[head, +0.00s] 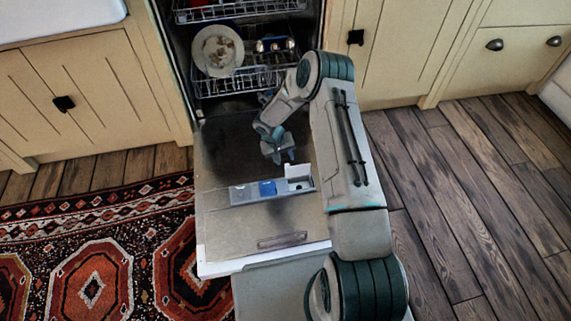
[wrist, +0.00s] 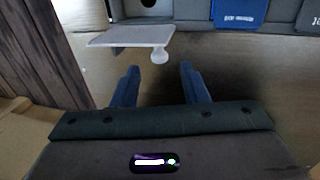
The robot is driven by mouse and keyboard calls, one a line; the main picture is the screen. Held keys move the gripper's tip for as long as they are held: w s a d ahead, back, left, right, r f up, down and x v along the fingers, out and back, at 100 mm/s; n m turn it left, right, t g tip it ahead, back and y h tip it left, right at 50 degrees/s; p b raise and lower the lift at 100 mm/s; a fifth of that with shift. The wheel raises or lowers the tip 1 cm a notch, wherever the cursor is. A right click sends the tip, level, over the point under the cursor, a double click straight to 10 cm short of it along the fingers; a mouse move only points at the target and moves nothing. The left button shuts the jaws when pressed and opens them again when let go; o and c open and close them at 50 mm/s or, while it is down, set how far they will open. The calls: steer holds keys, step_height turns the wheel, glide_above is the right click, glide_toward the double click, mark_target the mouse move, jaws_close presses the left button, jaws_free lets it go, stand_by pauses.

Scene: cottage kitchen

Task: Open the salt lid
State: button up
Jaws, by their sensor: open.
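A grey dispenser strip (head: 244,194) lies along the inside of the lowered dishwasher door. At its right end a white lid (head: 299,171) stands raised, with an opening beside it. In the wrist view the white lid (wrist: 130,37) is a flat plate with a small rounded knob, near a dark round hole (wrist: 148,3). A blue lid (head: 267,188) sits mid-strip; it also shows in the wrist view (wrist: 240,13). I cannot read which lid is marked salt. My gripper (head: 283,157) is open and empty above the door, its fingers (wrist: 160,84) just short of the white lid's knob.
The open door (head: 240,225) is otherwise bare. Behind it, the racks hold a white plate (head: 218,50) and other dishes. A patterned rug (head: 95,250) lies to the left, wooden floor (head: 460,200) to the right. Cabinets flank the dishwasher.

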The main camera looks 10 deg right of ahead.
steer(key=shift+b+x, duration=0.3)
steer(key=shift+x, duration=1)
jaws_close()
steer(key=shift+w+d+f+g+b, duration=0.1)
steer(key=shift+w+f+g+b, duration=0.6)
steer(key=shift+g+b, duration=0.35)
steer(key=shift+w+g, duration=0.15)
steer(key=shift+g, duration=0.2)
steer(key=shift+r, duration=0.1)
